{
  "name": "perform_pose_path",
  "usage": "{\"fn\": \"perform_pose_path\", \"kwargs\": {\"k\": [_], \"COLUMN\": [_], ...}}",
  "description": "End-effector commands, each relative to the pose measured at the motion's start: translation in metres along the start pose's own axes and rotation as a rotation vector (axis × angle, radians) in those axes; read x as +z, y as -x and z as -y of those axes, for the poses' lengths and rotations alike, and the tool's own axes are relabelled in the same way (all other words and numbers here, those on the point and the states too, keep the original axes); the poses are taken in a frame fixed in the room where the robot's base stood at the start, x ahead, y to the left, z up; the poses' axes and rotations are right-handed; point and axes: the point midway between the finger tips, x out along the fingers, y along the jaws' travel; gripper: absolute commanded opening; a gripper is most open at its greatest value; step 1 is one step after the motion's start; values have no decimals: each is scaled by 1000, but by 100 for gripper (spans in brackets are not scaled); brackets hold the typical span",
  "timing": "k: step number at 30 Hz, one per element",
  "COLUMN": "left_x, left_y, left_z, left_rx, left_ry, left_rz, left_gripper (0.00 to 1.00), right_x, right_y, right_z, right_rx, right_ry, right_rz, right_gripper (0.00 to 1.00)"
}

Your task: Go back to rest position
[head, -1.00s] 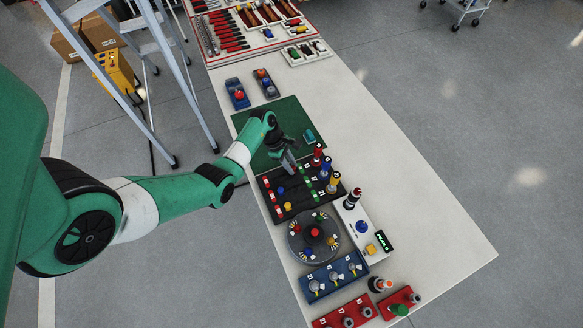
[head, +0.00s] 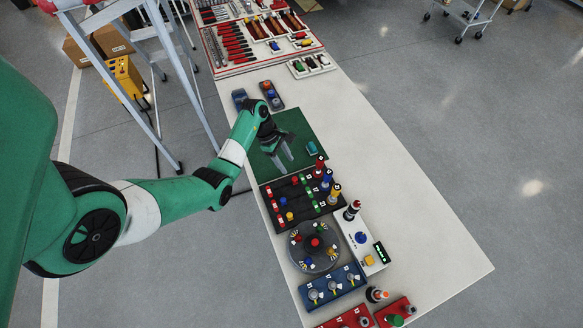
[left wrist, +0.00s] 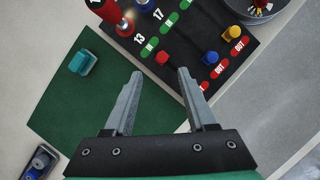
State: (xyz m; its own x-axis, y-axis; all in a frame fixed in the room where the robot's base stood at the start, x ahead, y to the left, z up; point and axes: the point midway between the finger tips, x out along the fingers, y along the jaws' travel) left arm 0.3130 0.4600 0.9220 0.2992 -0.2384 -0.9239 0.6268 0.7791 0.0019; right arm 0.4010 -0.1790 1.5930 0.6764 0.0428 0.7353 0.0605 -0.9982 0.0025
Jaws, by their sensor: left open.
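My left gripper (head: 283,160) is open and empty above the green mat (head: 294,124), beside the black peg board (head: 275,204). In the left wrist view its two fingers (left wrist: 158,80) are apart with nothing between them. The green mat (left wrist: 60,120) and the black board (left wrist: 205,30) lie below the fingers. A teal block (head: 312,148) rests on the mat, apart from the gripper; it also shows in the left wrist view (left wrist: 82,62). My right gripper is not in view.
The long white table (head: 385,165) has free room along its right side. A round dial (head: 314,246), a blue panel (head: 333,287) and red panels (head: 395,312) stand toward the front. Tool trays (head: 265,32) are at the back. A ladder (head: 150,70) stands left of the table.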

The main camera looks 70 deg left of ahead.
Motion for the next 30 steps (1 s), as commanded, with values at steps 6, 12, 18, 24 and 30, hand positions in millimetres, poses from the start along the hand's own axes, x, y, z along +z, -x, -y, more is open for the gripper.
{"fn": "perform_pose_path", "kwargs": {"k": [6, 12, 18, 24, 30], "left_x": [0, 0, 0, 1, 73], "left_y": [27, 28, 27, 27, 18], "left_z": [0, 0, 0, 0, 0], "left_rx": [1, -1, -1, -2, -20], "left_ry": [0, 0, 0, -3, -181], "left_rz": [0, 0, 0, 0, 3], "left_gripper": [56, 56, 56, 56, 56], "right_x": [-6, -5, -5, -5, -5], "right_y": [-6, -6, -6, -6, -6], "right_z": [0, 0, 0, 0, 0], "right_rx": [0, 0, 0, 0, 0], "right_ry": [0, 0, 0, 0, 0], "right_rz": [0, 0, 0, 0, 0], "right_gripper": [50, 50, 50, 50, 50]}}
